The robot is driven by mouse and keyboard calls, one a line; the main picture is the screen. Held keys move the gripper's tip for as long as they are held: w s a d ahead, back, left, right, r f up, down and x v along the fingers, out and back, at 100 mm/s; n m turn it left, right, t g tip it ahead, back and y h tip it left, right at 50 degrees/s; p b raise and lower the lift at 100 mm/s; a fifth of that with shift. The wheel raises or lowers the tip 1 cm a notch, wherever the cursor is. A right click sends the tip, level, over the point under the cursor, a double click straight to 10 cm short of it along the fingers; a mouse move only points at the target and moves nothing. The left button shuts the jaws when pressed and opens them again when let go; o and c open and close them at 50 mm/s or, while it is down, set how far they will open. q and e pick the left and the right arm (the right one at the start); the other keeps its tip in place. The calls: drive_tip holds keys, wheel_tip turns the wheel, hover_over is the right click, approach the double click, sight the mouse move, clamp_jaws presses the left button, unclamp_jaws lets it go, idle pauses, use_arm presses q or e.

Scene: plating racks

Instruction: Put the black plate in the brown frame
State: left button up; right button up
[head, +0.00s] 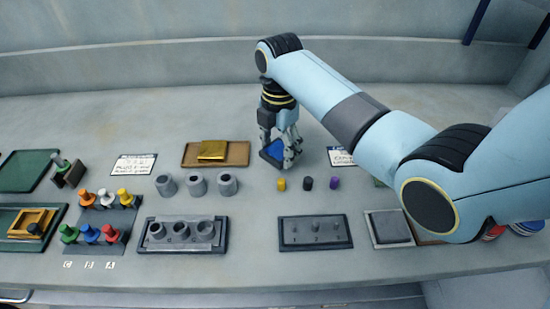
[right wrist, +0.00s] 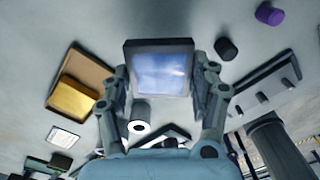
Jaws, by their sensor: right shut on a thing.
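My right gripper (head: 281,152) is shut on a dark-edged block with a blue face (head: 273,150), close above the bench. In the right wrist view the block (right wrist: 160,70) sits between both fingers (right wrist: 164,88), its blue face towards the camera. I cannot tell whether this is the black plate. A flat brown tray (head: 240,160) with a gold block (head: 211,149) on it lies left of the gripper. A brown edge (head: 428,238) shows at the right, mostly hidden behind my right arm. My left gripper is not in view.
Grey cups (head: 197,184) and a rack (head: 181,246) stand front left. A grey square (head: 391,227) lies in a tray at right. Coloured knobs (head: 108,200) stand at left. Bench behind is clear.

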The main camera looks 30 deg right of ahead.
sight(276, 161)
drive_tip(key=shift+w+a+f, duration=0.2)
drive_tip(key=shift+w+f, duration=0.15)
drive_tip(key=shift+f, duration=1.8)
drive_tip(key=shift+f, duration=0.2)
drive_tip(key=o, duration=1.7)
drive_tip(key=shift+s, duration=0.1)
